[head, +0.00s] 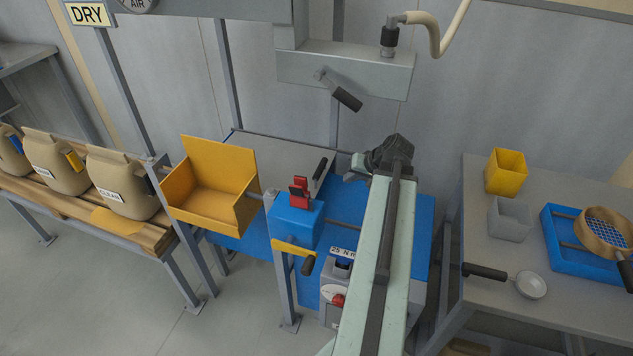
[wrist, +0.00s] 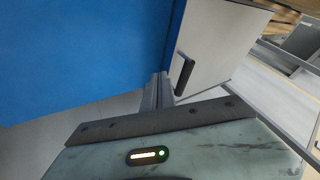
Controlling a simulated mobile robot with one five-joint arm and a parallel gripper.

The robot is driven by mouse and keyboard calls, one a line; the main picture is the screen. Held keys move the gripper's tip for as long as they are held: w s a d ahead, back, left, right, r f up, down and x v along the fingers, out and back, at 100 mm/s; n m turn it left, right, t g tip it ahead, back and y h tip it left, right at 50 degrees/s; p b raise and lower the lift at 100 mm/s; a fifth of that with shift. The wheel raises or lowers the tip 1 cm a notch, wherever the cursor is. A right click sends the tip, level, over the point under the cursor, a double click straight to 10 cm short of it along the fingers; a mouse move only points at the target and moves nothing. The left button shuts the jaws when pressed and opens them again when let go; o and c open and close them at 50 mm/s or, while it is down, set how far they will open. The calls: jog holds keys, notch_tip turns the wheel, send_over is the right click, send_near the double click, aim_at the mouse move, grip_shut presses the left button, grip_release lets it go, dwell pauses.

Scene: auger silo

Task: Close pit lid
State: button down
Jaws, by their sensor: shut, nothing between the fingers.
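My gripper (wrist: 160,80) is shut and empty, apart from the handle. In the head view my arm hides part of the blue surface, and my fingers are barely visible.
A yellow open bin (head: 210,190) and a blue box with a red switch (head: 297,222) stand in front of the lid. A grey overhead housing (head: 345,68) with a black-gripped lever hangs above. A table (head: 480,255) with sieve and cups is at right. Sacks (head: 120,180) stand left.

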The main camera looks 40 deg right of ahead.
jog(key=b+x, duration=0.9)
jog(key=x, duration=0.1)
jog(key=shift+f, duration=0.45)
jog(key=w+a, duration=0.1)
jog(key=w+a+r+p, duration=0.1)
jog(key=w, duration=0.1)
jog(key=shift+a, duration=0.25)
